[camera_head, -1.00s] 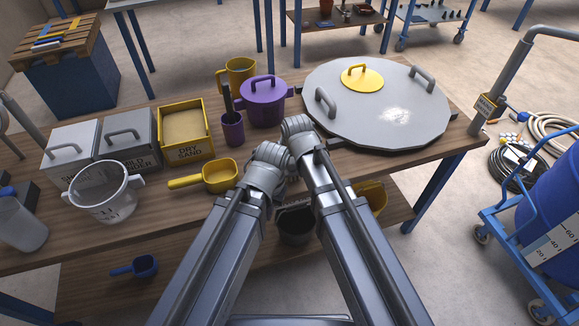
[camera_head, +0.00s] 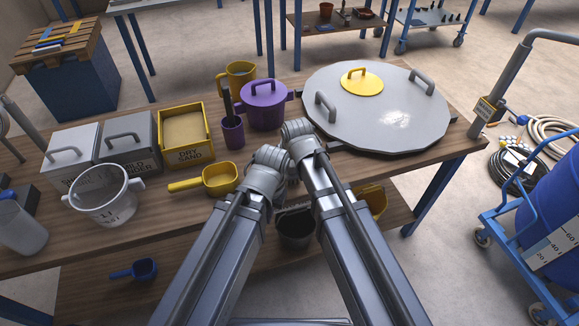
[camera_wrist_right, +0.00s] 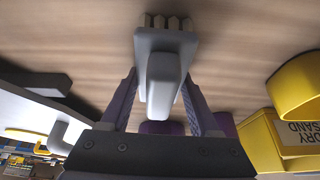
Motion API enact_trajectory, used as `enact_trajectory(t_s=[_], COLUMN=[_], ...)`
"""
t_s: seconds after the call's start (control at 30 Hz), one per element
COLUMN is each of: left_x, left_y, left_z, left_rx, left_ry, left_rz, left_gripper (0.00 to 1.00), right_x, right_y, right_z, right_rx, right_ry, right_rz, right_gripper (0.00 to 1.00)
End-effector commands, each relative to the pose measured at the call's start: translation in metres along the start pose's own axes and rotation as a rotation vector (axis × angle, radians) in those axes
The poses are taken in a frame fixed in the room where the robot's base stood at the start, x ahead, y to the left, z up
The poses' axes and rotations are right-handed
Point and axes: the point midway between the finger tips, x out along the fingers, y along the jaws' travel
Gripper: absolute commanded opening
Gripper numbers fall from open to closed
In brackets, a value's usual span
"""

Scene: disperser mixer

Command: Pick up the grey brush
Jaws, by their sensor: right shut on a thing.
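The grey brush (camera_wrist_right: 160,85) is in the right wrist view, with a light handle and a row of pale bristles at its far end. My right gripper (camera_wrist_right: 160,105) is shut on it, one finger on each side of the handle. The wooden tabletop lies behind the brush in that view; I cannot tell whether the bristles touch it. In the head view the brush is hidden behind my arms. There both wrists are close together over the table's front edge, and the left gripper's fingers are hidden.
A large grey lid (camera_head: 420,115) lies on the table at the right. A purple pot (camera_head: 264,108), a purple cup (camera_head: 232,133) and a yellow mug (camera_head: 238,72) stand behind my wrists. A yellow scoop (camera_head: 221,178) and a yellow dry sand bin (camera_head: 188,154) are at the left.

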Motion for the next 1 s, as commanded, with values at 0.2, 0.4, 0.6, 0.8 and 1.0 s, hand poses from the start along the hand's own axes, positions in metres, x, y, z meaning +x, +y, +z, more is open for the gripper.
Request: enact_trajectory(t_s=[0.2,0.4,0.6,0.8,1.0], left_x=[-0.001,-0.013,-0.038,-0.07,-0.095], left_y=[0.0,-0.001,-0.004,-0.007,-0.009], left_z=[0.0,0.001,0.002,0.004,0.006], left_rx=[0.0,0.0,0.0,0.0,0.0], left_ry=[0.0,0.0,0.0,0.0,0.0], left_rz=[0.0,0.0,0.0,0.0,0.0], left_gripper=[0.0,0.0,0.0,0.0,0.0], right_x=[-0.001,-0.012,-0.035,-0.065,-0.088], right_y=[0.0,0.0,0.0,0.0,0.0], right_z=[-0.001,-0.005,-0.015,-0.027,-0.036], right_rx=[0.0,0.0,0.0,0.0,0.0], right_ry=[0.0,0.0,0.0,0.0,0.0], right_rz=[0.0,0.0,0.0,0.0,0.0], right_gripper=[0.02,0.02,0.02,0.02,0.02])
